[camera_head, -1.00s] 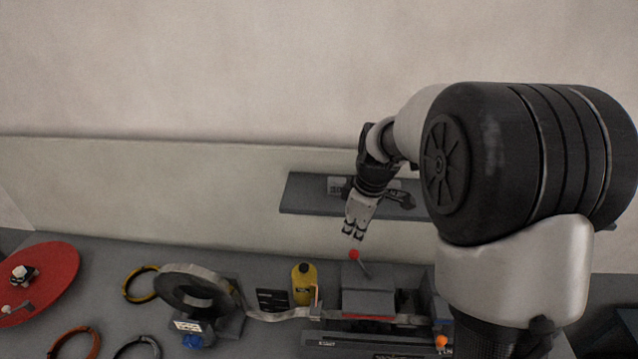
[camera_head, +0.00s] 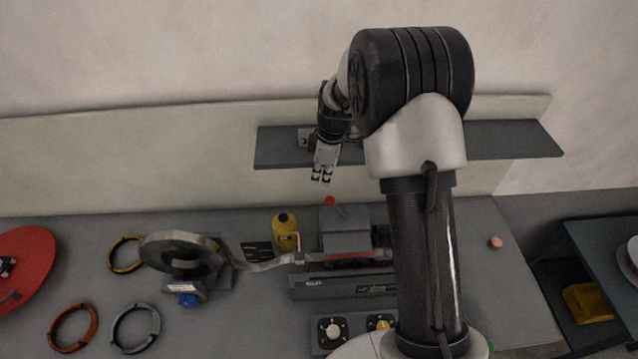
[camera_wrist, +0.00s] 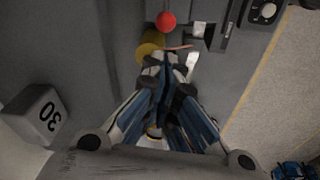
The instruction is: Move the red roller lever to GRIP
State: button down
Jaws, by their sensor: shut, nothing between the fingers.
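The red ball of the roller lever (camera_head: 330,201) stands up on its thin arm at the top left of the grey roller machine (camera_head: 345,225). It also shows near the top of the wrist view (camera_wrist: 166,21). My gripper (camera_head: 322,182) points down and is just above and slightly left of the red ball, apart from it. In the wrist view my gripper (camera_wrist: 168,62) is shut with nothing in it, its tips below the ball in the picture. I cannot read the GRIP mark in these views.
A yellow bottle (camera_head: 285,233) stands left of the machine, beside a metal strip (camera_head: 262,267) from a coil (camera_head: 183,252). A dark shelf (camera_head: 280,152) is on the wall behind my gripper. A dial panel (camera_head: 352,329) is in front. Coloured rings (camera_head: 72,327) lie left.

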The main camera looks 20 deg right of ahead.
notch_tip(320, 180, down, 9)
jog(key=a+p, duration=0.1)
jog(key=shift+w+r, duration=0.15)
jog(key=shift+w, duration=0.25)
